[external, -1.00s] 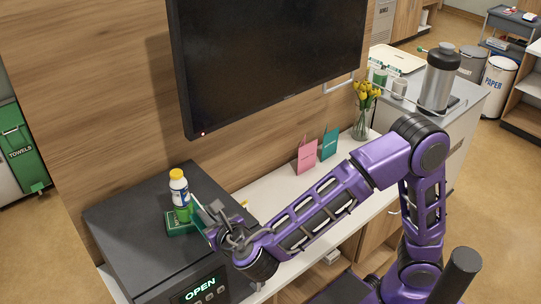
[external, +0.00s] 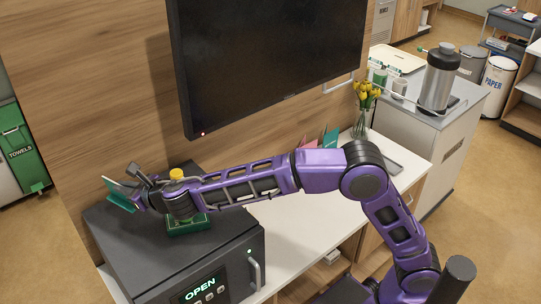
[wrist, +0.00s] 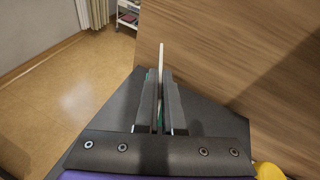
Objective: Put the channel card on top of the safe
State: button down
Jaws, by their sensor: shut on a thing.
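The safe (external: 150,250) is a dark grey box at the left, with a lit OPEN display on its front. The channel card (external: 119,196) is a thin teal card, tilted in the external view. In the wrist view the card (wrist: 161,58) shows edge-on as a thin pale strip between the fingers. My gripper (external: 134,186) is shut on the card and holds it over the left back part of the safe's top. The gripper also shows in the wrist view (wrist: 160,92). How far the card is above the top is hard to tell.
A green box (external: 190,227) sits on the safe's top, beneath my arm. A bottle's yellow cap (external: 176,174) shows behind my wrist. The wall screen (external: 270,60) hangs behind the arm. The front left of the safe's top is clear.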

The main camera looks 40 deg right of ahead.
jog(key=w, duration=0.3)
jog(key=shift+w+d+r+y, duration=0.1)
jog(key=shift+d+y, duration=0.15)
jog(key=shift+y, duration=0.05)
jog(key=f+b, duration=0.2)
jog(key=f, duration=0.1)
jog(key=f+b, duration=0.1)
jog(key=shift+w+f, duration=0.25)
jog(key=shift+f, duration=0.05)
jog(key=shift+f+b, duration=1.25)
jog(key=shift+f, duration=1.3)
jog(key=shift+f, duration=0.1)
jog(key=shift+f, duration=0.15)
jog(key=c, duration=1)
grip_release()
jog(key=shift+c, duration=0.2)
